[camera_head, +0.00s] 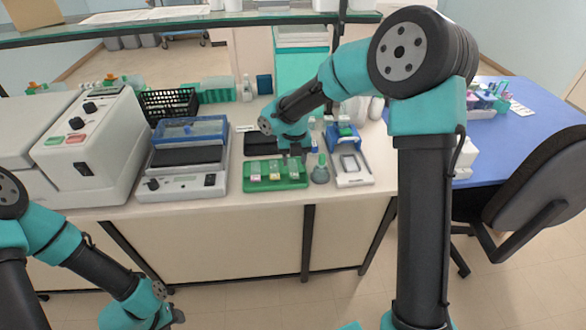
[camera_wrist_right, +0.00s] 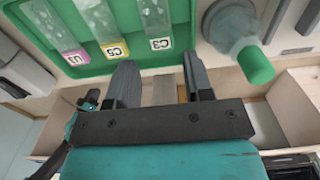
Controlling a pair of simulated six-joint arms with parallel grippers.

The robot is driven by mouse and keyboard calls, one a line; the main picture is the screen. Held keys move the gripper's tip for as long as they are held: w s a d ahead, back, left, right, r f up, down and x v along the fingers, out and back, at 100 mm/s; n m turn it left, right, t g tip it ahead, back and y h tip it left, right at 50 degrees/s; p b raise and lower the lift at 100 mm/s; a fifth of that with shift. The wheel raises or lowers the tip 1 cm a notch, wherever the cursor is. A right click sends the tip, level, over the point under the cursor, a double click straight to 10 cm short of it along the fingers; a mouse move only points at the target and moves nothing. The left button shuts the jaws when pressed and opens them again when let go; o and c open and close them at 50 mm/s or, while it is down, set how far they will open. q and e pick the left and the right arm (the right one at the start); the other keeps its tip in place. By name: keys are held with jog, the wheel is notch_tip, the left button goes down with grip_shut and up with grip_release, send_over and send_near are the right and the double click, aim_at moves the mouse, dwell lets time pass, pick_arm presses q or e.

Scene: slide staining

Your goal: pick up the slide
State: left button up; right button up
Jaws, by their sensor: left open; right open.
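Three clear slides lie side by side in a green tray (camera_head: 262,184) on the bench. In the right wrist view the tray (camera_wrist_right: 180,58) holds a slide with a pink-edged label (camera_wrist_right: 73,57), one with a yellow-edged C3 label (camera_wrist_right: 114,48) and one with a green-edged C3 label (camera_wrist_right: 160,43). My right gripper (camera_head: 296,152) is over the tray's right part. In its wrist view the open fingers (camera_wrist_right: 160,78) are apart, with the green-edged label just beyond the gap; no slide is gripped. My left gripper (camera_head: 176,316) is low at the front left, away from the bench top.
A flask with a green stopper (camera_head: 320,172) stands close to the tray's right side. A white device (camera_head: 354,178) is further right. A scale-like instrument (camera_head: 182,187) is left of the tray. A black box (camera_head: 258,143) lies behind it.

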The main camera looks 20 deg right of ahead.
aim_at(294, 172)
notch_tip(294, 172, down, 5)
jog(key=shift+w+f, duration=0.1)
dwell(0.6)
jog(key=c, duration=0.7)
jog(key=shift+r, duration=0.25)
jog(key=shift+r, duration=1.45)
jog(key=shift+s+a+r, duration=0.1)
jog(key=shift+s+r, duration=0.1)
jog(key=shift+s, duration=0.1)
jog(key=s+a, duration=0.3)
jog(key=s, duration=0.4)
jog(key=s+a+r, duration=0.1)
jog(key=s+a, duration=0.2)
jog(key=s, duration=0.4)
jog(key=shift+r, duration=0.2)
